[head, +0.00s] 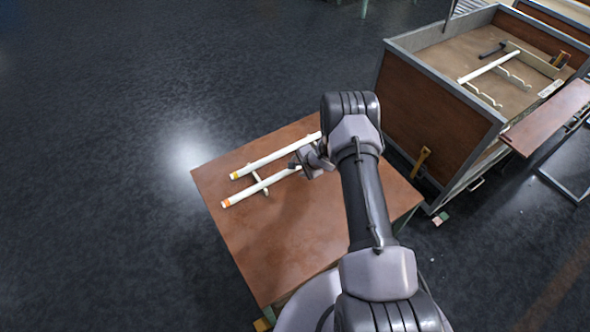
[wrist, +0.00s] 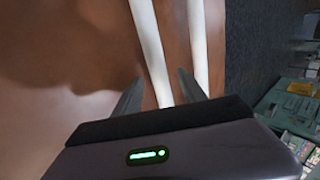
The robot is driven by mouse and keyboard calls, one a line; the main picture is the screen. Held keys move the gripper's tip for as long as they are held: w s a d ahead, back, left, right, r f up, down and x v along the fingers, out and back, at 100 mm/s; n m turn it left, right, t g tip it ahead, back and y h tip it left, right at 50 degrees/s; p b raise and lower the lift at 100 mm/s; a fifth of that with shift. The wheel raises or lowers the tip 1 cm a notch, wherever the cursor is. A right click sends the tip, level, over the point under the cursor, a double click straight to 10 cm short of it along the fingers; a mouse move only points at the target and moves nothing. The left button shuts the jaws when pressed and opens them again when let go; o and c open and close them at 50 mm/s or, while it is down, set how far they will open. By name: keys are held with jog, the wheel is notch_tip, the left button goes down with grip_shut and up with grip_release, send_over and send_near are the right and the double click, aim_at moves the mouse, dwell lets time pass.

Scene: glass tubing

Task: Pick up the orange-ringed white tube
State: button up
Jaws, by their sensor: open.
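The orange-ringed white tube (head: 258,188) lies on the brown table, its orange ring at the lower left end. Its other end is hidden behind my gripper (head: 299,162). A yellow-ringed white tube (head: 272,159) lies roughly parallel on the far side. In the wrist view, my gripper (wrist: 158,88) is open and empty. The left tube (wrist: 149,45), apparently the orange-ringed one, runs between the two fingers in the picture. The other tube (wrist: 197,45) passes by the right finger. No rings show there, and I cannot tell the height of the fingers above the tube.
A thin white crosspiece (head: 259,180) sits at the two tubes on the table (head: 300,230). The table's far edge lies just beyond the yellow-ringed tube. A large brown bin (head: 430,110) at the right holds another white tube (head: 490,66) and tools. The table's front left is clear.

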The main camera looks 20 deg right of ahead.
grip_shut()
jog(key=shift+r, duration=0.1)
